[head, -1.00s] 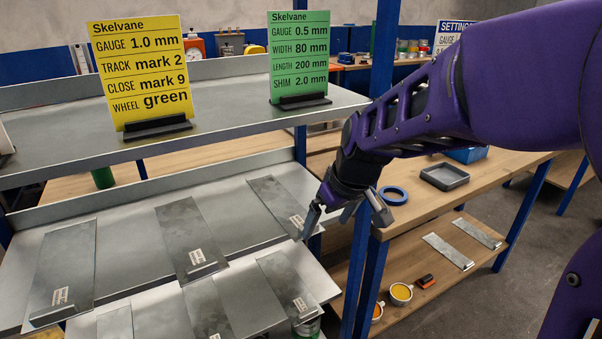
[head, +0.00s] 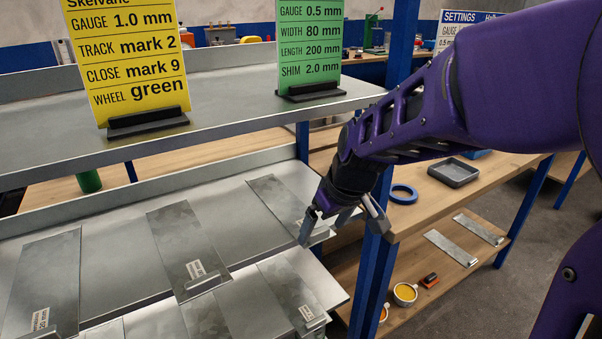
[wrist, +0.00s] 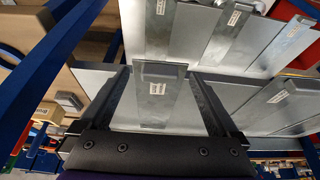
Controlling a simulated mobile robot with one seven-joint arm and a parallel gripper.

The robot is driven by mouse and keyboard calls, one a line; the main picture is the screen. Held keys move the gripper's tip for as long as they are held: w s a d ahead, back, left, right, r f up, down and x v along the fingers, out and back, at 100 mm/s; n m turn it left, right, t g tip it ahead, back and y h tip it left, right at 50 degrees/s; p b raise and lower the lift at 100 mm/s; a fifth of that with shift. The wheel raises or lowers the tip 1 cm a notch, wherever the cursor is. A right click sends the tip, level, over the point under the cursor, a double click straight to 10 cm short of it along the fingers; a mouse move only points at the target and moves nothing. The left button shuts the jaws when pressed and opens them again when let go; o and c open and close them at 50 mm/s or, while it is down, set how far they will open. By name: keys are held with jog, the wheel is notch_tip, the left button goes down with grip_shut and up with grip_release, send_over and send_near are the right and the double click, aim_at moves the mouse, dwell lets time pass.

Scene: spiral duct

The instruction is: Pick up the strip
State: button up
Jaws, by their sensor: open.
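Several flat grey metal strips with white labels lie on the sloped metal shelf. In the head view, one strip (head: 278,203) lies at the right of the upper row, partly hidden by my gripper. Another strip (head: 185,240) is in the middle, and one (head: 42,285) is at the left. My gripper (head: 341,229) is open at the near, labelled end of the right strip. In the wrist view, a labelled strip (wrist: 156,105) shows between the two spread fingers of my gripper (wrist: 158,73). Neither finger is clearly touching it; the height gap cannot be told.
A lower row of strips (head: 290,292) lies just in front. A blue post (head: 370,270) stands close to the right of my gripper. Yellow (head: 130,60) and green (head: 308,45) cards stand on the shelf above. A wooden bench holds a blue tape ring (head: 403,194) and grey tray (head: 453,173).

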jog(key=shift+w+a+f, duration=0.1)
jog(key=shift+w+f, duration=0.1)
jog(key=shift+f, duration=0.25)
jog(key=shift+r, duration=0.1)
jog(key=shift+s, duration=0.1)
jog(key=shift+c, duration=0.2)
grip_shut()
